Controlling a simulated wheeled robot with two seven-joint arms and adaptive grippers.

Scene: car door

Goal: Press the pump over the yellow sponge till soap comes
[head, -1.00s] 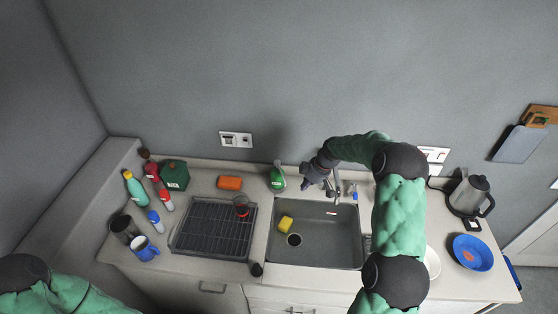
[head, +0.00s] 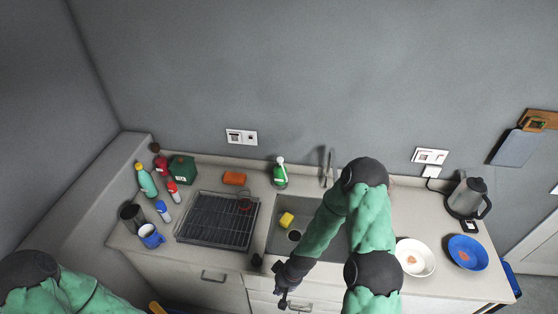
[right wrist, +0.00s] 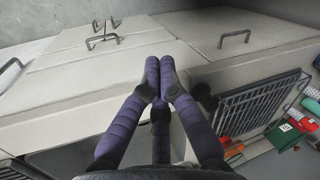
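The green soap bottle with a white pump top (head: 280,175) stands upright on the counter behind the sink's back left corner. The yellow sponge (head: 286,219) lies in the left part of the grey sink (head: 312,208), beside the round drain. No soap can be made out on it. My right gripper (head: 282,301) is low at the counter's front edge, well apart from bottle and sponge. In the right wrist view its purple fingers (right wrist: 160,68) have their tips together, with nothing seen between them. My left gripper is out of view; only part of that arm shows.
A dark drying rack (head: 216,220) with a red-rimmed cup stands left of the sink, with several bottles and mugs beyond. An orange block (head: 234,178) lies behind it. The faucet (head: 327,168) stands behind the sink.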

